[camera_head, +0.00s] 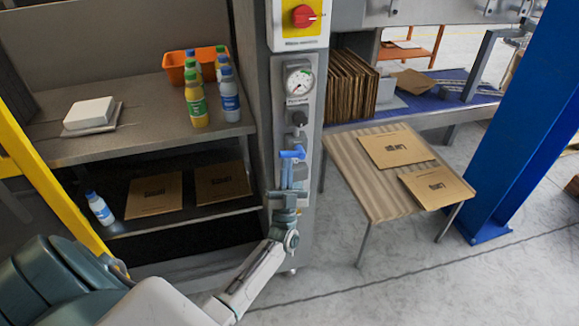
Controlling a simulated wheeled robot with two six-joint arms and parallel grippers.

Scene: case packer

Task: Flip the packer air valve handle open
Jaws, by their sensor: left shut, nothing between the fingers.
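The blue air valve handle (292,154) is on the grey machine column, below a round pressure gauge (299,81) and a black knob (299,118). The handle looks roughly level across the panel. My left gripper (292,166) is just below the handle, pointing up at it, with its fingers shut and nothing between them. It looks very close to the handle; I cannot tell whether they touch. The gripper covers the lower part of the valve panel. My right gripper is not in view.
A red rotary switch (303,16) on a yellow plate sits above the gauge. Left, a shelf holds several bottles (195,105), an orange bin (177,66) and a white box (89,113). Right stand a small table (361,185) with flat cartons and a blue post (520,120).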

